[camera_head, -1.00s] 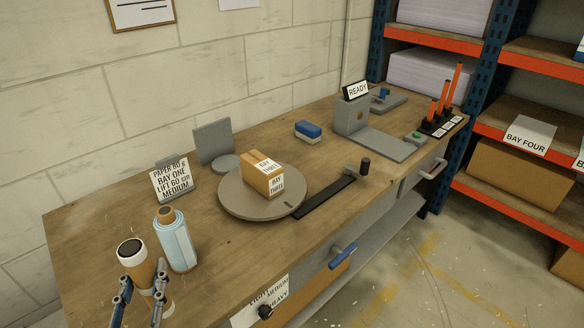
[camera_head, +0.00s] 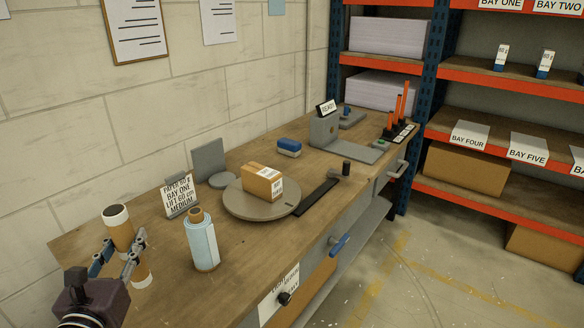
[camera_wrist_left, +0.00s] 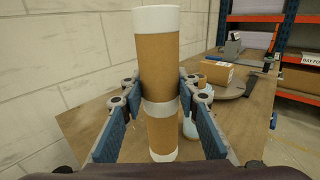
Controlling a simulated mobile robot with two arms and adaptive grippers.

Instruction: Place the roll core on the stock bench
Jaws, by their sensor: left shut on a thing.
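The roll core is a brown cardboard tube with white end bands, at the lower left in the head view (camera_head: 119,229). My left gripper (camera_head: 120,257) is shut around its middle and holds it upright. In the left wrist view the core (camera_wrist_left: 158,65) stands between the two blue finger pads (camera_wrist_left: 160,110). The wooden stock bench (camera_head: 245,239) runs along the wall. The core shows against the bench's near left end. I cannot tell whether its lower end touches the top. My right gripper is in neither current view.
A light-blue wrapped roll (camera_head: 204,245) stands right of the core. A paper sign (camera_head: 179,195) stands behind it. A grey turntable (camera_head: 250,208) carries a brown box (camera_head: 258,183). Bare bench top lies between roll and turntable. Shelves (camera_head: 470,195) stand at the right.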

